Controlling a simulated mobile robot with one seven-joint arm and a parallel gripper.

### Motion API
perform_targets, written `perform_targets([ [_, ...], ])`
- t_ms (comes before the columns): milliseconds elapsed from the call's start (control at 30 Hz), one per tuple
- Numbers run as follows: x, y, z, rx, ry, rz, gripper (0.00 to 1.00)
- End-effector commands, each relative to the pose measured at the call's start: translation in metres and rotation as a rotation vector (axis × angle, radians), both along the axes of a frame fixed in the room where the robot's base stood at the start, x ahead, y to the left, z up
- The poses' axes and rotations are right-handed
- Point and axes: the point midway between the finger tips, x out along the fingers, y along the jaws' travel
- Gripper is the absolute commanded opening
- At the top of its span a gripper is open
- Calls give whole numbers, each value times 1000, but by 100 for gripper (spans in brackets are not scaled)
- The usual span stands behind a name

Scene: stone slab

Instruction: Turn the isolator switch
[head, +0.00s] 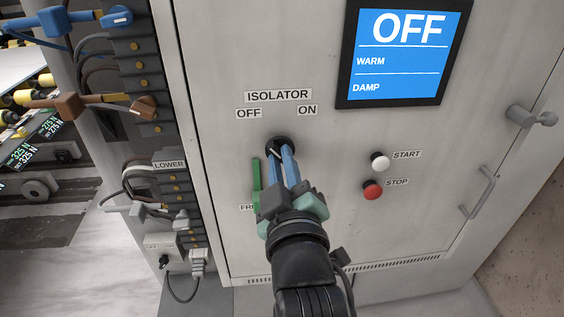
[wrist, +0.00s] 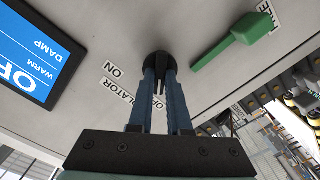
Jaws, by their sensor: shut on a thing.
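The isolator switch (head: 279,142) is a round black knob on the grey cabinet door, below the labels ISOLATOR, OFF and ON. It also shows in the wrist view (wrist: 159,62), partly hidden by my fingers. My gripper (head: 283,153) has its blue fingers shut on the knob's handle, one finger on each side. In the wrist view the fingertips (wrist: 160,75) reach the switch face. A thin white mark shows by the knob in the head view, pointing up and left, toward the OFF side. The screen (head: 403,50) reads OFF, WARM, DAMP.
A green lever (head: 256,180) is just left of my fingers, close to them. A white START button (head: 380,161) and a red STOP button (head: 372,190) are to the right. A door handle (head: 480,192) is farther right. Cabled terminals (head: 140,70) line the left edge.

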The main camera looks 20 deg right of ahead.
Motion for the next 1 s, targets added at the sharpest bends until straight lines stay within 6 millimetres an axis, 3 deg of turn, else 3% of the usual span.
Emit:
perform_targets([
  [567,0,0,-1,-30,12,0,0],
  [600,0,0,-1,-29,11,0,23],
  [733,0,0,-1,-29,11,0,46],
  [1000,0,0,0,-28,9,-1,46],
])
